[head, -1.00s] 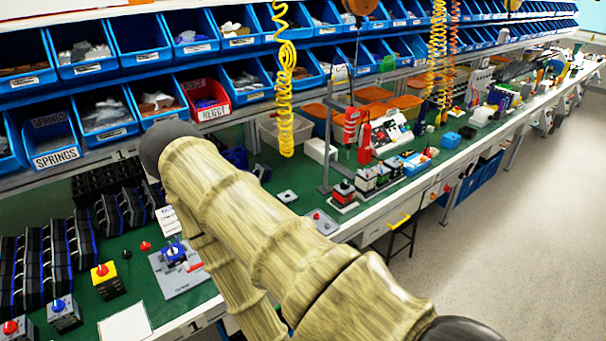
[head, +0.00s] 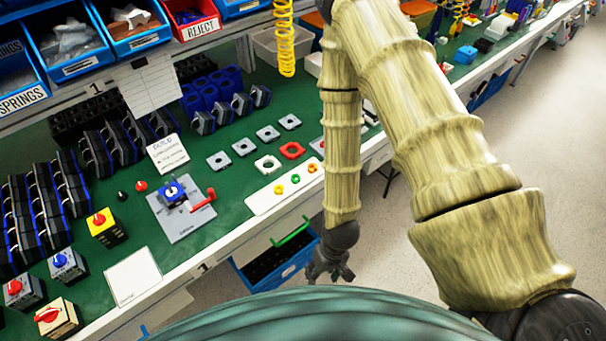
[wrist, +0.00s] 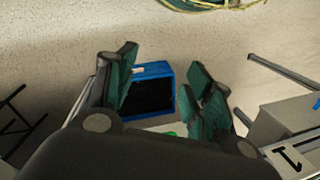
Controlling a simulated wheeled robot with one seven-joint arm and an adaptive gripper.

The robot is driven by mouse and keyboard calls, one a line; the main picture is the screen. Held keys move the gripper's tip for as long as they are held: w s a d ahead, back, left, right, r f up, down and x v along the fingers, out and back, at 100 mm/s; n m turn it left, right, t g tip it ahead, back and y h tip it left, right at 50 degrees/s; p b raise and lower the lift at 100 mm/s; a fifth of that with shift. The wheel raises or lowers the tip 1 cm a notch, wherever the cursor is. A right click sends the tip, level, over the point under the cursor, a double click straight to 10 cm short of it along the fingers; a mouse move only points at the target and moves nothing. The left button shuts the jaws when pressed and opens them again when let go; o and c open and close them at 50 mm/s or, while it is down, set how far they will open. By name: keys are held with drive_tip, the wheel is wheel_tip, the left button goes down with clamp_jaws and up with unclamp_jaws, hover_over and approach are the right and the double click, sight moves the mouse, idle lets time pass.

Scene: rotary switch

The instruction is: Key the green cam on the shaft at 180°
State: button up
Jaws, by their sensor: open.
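Several small coloured rings lie on a white strip (head: 258,203) near the bench's front edge; one looks like the green cam (head: 279,189). They are too small to see their keying. A blue switch body (head: 173,191) sits on a grey fixture plate (head: 185,222) beside a red lever (head: 204,199). Its shaft is too small to make out its angle. My gripper (head: 328,275) hangs in front of the bench, below its top, to the right of the fixture and apart from it. In the wrist view my gripper (wrist: 163,92) has its fingers spread with nothing between them.
A blue bin (head: 268,268) lies below the bench edge, close to my gripper, under a green handle (head: 290,231). Grey square plates (head: 268,132) and a red one (head: 292,150) lie behind the strip. Finished switches (head: 62,262) stand at left. A card (head: 133,277) lies in front.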

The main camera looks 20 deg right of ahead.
drive_tip(key=w+a+r+n, duration=0.1)
drive_tip(key=w+r, duration=0.3)
drive_tip(key=w, duration=0.3)
drive_tip(key=w+a+r, duration=0.2)
drive_tip(key=w+r, duration=0.2)
drive_tip(key=w, duration=0.3)
wheel_tip(320, 180, up, 14)
drive_tip(key=n+h+p, duration=0.2)
hover_over(295, 175)
drive_tip(key=shift+t, duration=0.3)
drive_tip(key=f, duration=0.3)
drive_tip(key=f+p, duration=0.1)
drive_tip(key=f, duration=0.1)
drive_tip(key=shift+s+a+f, duration=0.1)
drive_tip(key=shift+s+a, duration=0.05)
drive_tip(key=shift+s, duration=0.1)
drive_tip(key=shift+s+f+p, duration=0.2)
drive_tip(key=shift+f+p, duration=0.8)
drive_tip(key=shift+f, duration=0.45)
drive_tip(key=shift+f+p, duration=0.45)
drive_tip(key=shift+f, duration=0.9)
drive_tip(key=c, duration=0.8)
